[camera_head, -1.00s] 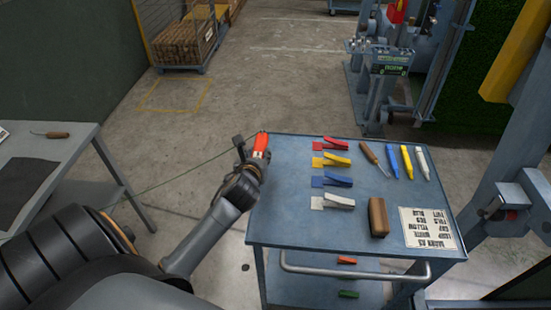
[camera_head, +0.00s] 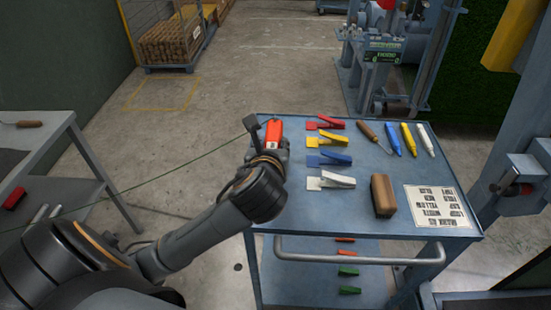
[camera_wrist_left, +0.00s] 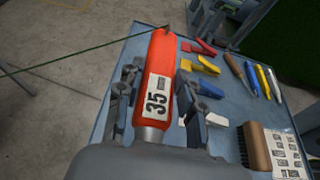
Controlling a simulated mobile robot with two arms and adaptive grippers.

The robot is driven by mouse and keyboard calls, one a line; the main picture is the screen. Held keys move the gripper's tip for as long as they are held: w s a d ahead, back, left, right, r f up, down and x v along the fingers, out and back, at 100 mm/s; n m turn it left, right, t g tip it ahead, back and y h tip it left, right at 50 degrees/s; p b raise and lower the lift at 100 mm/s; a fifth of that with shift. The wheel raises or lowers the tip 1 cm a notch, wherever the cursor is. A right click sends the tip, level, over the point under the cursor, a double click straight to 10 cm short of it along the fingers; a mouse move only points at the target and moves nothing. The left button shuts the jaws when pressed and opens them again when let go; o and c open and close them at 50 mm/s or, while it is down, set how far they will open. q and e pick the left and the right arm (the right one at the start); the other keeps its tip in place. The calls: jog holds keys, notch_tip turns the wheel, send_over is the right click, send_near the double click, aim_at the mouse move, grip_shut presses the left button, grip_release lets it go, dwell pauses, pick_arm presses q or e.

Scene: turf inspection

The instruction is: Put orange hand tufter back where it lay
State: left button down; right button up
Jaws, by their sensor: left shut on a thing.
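The orange hand tufter (camera_head: 274,133) is held in my left gripper (camera_head: 265,142), at the left edge of the blue cart top (camera_head: 330,221). In the left wrist view the tufter (camera_wrist_left: 161,60) lies between the two fingers of the gripper (camera_wrist_left: 153,95), with a white label reading 35. A thin green strand (camera_head: 160,182) runs from near its tip off to the left. Whether the tufter touches the cart cannot be told. My right gripper is not in view.
On the cart lie red (camera_head: 325,122), yellow (camera_head: 327,140), blue (camera_head: 329,159) and white (camera_head: 331,180) clips, a wooden-handled awl (camera_head: 369,132), several markers, a brush (camera_head: 383,195) and a printed card (camera_head: 436,206). A grey table (camera_head: 60,130) stands at left. Open floor lies between them.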

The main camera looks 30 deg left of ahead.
pick_arm(q)
jog(key=x, duration=1)
jog(key=shift+s+a+f, duration=0.15)
jog(key=w+f, duration=0.1)
jog(key=w+a+f, duration=0.1)
jog(key=f, duration=0.1)
jog(key=w+a+f, duration=0.1)
jog(key=f, duration=0.1)
jog(key=shift+w+b, duration=0.3)
jog(key=shift+w+a+f, duration=0.1)
jog(key=shift+w+f, duration=0.05)
jog(key=shift+f, duration=1.7)
jog(key=c, duration=0.8)
grip_release()
jog(key=shift+f, duration=0.2)
jog(key=shift+c, duration=0.2)
jog(key=shift+r, duration=0.1)
jog(key=shift+s+r, duration=0.15)
jog(key=shift+s, duration=0.1)
jog(key=v, duration=1.1)
jog(key=shift+s+d, duration=0.2)
jog(key=shift+d, duration=0.15)
